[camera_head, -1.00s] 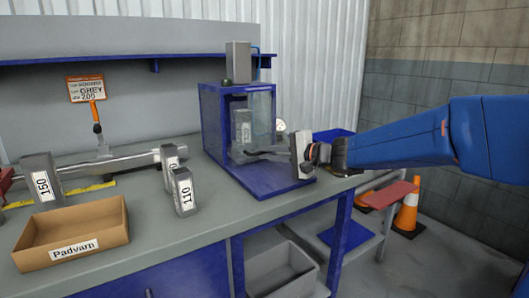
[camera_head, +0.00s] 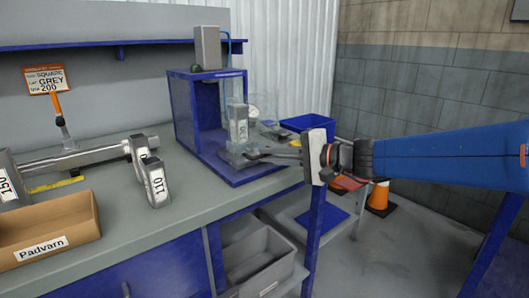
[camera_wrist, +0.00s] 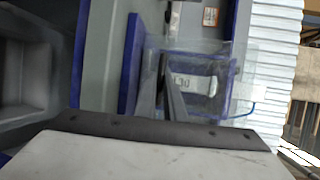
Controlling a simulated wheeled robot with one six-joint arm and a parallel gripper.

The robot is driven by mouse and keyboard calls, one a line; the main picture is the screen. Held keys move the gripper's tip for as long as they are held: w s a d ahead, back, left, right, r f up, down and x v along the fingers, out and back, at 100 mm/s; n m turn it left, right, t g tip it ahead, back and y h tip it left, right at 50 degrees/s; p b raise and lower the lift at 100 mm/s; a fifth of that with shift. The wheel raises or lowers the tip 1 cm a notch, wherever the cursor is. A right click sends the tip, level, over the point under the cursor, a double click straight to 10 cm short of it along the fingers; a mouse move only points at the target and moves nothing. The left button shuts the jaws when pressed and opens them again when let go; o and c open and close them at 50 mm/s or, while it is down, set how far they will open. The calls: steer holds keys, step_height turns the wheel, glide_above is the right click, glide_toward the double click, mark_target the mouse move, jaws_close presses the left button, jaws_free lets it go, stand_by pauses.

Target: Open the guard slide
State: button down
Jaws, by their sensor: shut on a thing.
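The guard slide (camera_head: 264,97) is a clear panel at the blue housing (camera_head: 187,112). It stands out past the housing's right side, and the left part of the housing front is uncovered. My gripper (camera_head: 250,156) reaches in from the right, its long fingers shut at the slide's lower part. The exact grip point is blurred by the clear material. In the wrist view the fingers (camera_wrist: 168,85) run up to the clear panel (camera_wrist: 215,62). A grey labelled block (camera_head: 238,124) stands upright just behind the fingertips; it also shows in the wrist view (camera_wrist: 195,84).
A block marked 110 (camera_head: 155,183) and a cardboard box marked Padvarn (camera_head: 45,232) stand left on the bench. An orange cone (camera_head: 379,197) is on the floor to the right. A grey bin (camera_head: 255,255) sits below.

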steer(key=shift+s+d, duration=0.2)
steer(key=shift+s, duration=0.05)
steer(key=c, duration=1.8)
jaws_free()
steer(key=shift+c, duration=0.2)
steer(key=shift+d, duration=0.1)
steer(key=v, duration=1.7)
steer(key=shift+s+d, duration=0.1)
